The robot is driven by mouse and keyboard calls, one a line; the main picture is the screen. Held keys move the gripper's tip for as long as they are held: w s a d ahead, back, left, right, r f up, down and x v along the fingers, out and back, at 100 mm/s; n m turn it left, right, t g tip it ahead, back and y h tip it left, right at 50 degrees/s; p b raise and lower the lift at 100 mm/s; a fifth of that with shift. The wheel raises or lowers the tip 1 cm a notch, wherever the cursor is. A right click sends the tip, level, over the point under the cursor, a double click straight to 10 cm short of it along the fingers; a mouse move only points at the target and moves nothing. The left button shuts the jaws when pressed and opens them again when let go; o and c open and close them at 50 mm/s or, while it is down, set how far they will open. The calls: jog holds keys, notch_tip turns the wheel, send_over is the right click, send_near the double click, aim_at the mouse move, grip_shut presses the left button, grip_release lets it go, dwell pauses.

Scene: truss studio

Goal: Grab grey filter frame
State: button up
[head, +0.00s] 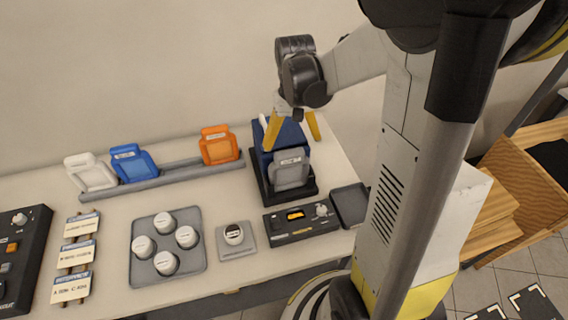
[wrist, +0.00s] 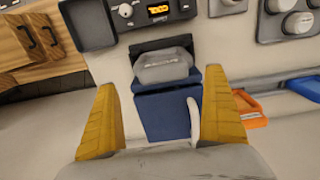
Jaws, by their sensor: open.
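The grey filter frame (head: 290,171) stands at the front of a blue block-shaped device (head: 284,135) on a dark base, at the right part of the table. The frame also shows in the wrist view (wrist: 163,68), in front of the blue body (wrist: 165,112). My gripper (head: 292,130) is open, its yellow fingers above and around the blue device. In the wrist view the fingers (wrist: 163,105) are spread wide to either side with nothing held between them. The frame lies beyond the fingertips, apart from them. A white lever or handle (wrist: 194,120) sits on the blue body's side.
White (head: 91,173), blue (head: 133,163) and orange (head: 219,145) frames stand in a grey rack (head: 165,180) at the back left. A control box (head: 301,221) with an orange display and a dark empty tray (head: 350,204) lie in front. A grey tray (head: 140,275) holds several white round jars.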

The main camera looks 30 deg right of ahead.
aim_at(289, 151)
jog(key=f, duration=0.2)
jog(key=f+b, duration=0.1)
jog(key=f, duration=0.3)
jog(key=shift+w+a+f, duration=0.1)
jog(key=shift+w+f, duration=0.05)
jog(key=shift+w, duration=0.25)
jog(key=c, duration=1.4)
